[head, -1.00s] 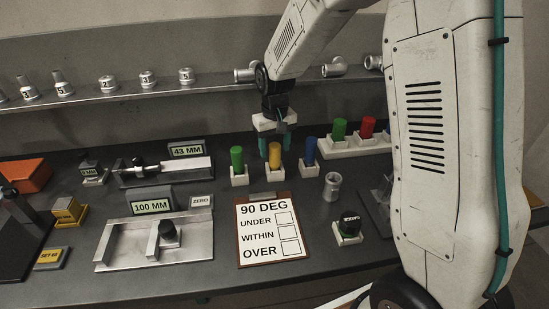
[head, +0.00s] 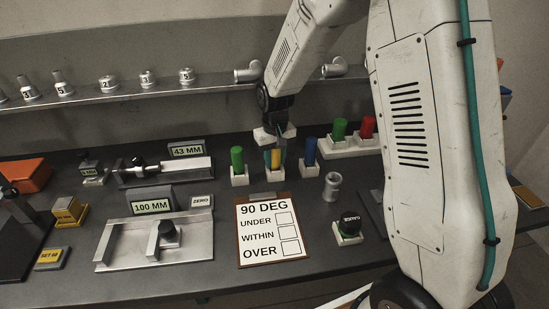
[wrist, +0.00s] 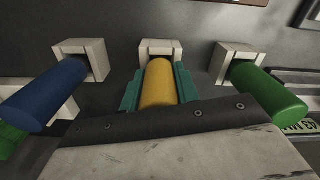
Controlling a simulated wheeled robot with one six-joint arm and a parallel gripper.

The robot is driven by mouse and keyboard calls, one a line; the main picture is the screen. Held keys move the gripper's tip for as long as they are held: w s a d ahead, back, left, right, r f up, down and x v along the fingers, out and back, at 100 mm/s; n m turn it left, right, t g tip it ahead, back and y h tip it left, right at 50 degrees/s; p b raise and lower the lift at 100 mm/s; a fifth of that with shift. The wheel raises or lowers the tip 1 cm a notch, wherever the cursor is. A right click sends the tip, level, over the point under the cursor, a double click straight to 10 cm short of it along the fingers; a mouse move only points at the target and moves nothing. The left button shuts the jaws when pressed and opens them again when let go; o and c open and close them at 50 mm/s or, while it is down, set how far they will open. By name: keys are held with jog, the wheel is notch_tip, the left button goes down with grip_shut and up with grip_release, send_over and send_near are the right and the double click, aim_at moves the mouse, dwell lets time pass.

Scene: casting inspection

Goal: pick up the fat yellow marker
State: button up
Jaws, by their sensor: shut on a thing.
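The fat yellow marker (head: 275,158) stands upright in a small white holder (head: 274,175) on the dark bench, between the green and blue markers. My gripper (head: 275,156) comes down on it from above, with its teal fingers on both sides of it. In the wrist view the yellow marker (wrist: 158,86) lies between the two teal fingers (wrist: 158,90), which are shut on it. Its lower end is still at the white holder (wrist: 160,48); I cannot tell whether it is fully seated.
A green marker (head: 237,160) stands close on the left and a blue marker (head: 310,152) close on the right, each in a white holder. More green and red markers (head: 367,127) stand behind right. A clipboard sheet (head: 270,230) lies in front. A metal pipe piece (head: 332,186) stands to the right.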

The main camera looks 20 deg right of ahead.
jog(key=shift+r, duration=0.6)
notch_tip(320, 180, up, 2)
jog(key=shift+r, duration=0.2)
jog(key=s+d+r, duration=0.1)
jog(key=s+d, duration=0.2)
jog(key=s, duration=1.2)
jog(key=shift+s+d+r, duration=0.2)
jog(key=shift+s+d, duration=0.1)
jog(key=shift+d, duration=0.1)
